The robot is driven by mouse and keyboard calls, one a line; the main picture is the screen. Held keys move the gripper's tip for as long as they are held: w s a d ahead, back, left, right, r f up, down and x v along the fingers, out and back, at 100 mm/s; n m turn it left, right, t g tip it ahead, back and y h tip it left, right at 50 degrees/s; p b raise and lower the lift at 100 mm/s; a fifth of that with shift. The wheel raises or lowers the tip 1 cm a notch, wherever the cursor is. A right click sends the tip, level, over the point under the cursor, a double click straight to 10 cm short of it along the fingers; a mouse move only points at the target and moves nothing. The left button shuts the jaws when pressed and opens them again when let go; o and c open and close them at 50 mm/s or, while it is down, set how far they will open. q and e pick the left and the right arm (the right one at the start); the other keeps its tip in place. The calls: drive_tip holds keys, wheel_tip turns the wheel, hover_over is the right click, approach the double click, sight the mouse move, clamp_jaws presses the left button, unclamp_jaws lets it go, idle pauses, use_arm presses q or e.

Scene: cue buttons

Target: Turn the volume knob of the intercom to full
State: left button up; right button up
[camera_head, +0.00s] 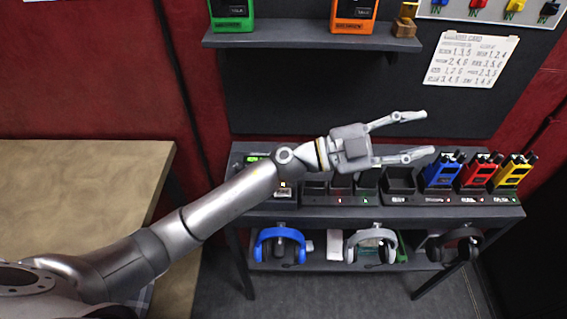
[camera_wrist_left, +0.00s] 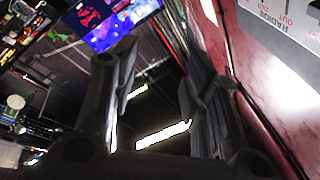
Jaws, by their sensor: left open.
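My left gripper (camera_head: 428,133) is open and empty, its two fingers spread and pointing right, in front of the dark wall panel and near the rack of radios. Its fingers also show in the left wrist view (camera_wrist_left: 158,50), with nothing between them. A green boxy unit (camera_head: 232,14) and an orange boxy unit (camera_head: 353,14) stand on the upper shelf, cut off by the top edge. I cannot tell whether either is the intercom, and no volume knob can be made out. My left forearm hides part of the rack's left end. My right gripper is not in view.
Blue (camera_head: 442,171), red (camera_head: 480,172) and yellow (camera_head: 514,171) radios stand at the right of the rack table (camera_head: 400,212). Headphones (camera_head: 371,243) hang below. The upper shelf (camera_head: 300,37) juts out above my gripper. A wooden table (camera_head: 80,170) is at left.

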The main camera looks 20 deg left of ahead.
use_arm(q)
wheel_tip(320, 180, down, 6)
drive_tip(key=d+r+m+g+y, duration=0.1)
drive_tip(key=d+m+g+y, duration=0.1)
drive_tip(key=m+g+y, duration=0.3)
drive_tip(key=w+a+f+g+y, duration=0.2)
drive_tip(key=a+f+g+y, duration=0.1)
drive_tip(key=a+f+y, duration=0.45)
drive_tip(key=w+a+f+n+y, duration=0.1)
drive_tip(key=w+a+n+y, duration=0.25)
drive_tip(key=a, duration=0.65)
drive_tip(key=w+a+f+n+y, duration=0.15)
drive_tip(key=a+y, duration=0.25)
drive_tip(key=a, duration=0.6)
wheel_tip(320, 180, down, 9)
drive_tip(key=p, duration=0.3)
drive_tip(key=shift+w+a+r, duration=0.1)
drive_tip(key=shift+f, duration=0.4)
drive_tip(key=shift+c, duration=0.4)
clamp_jaws()
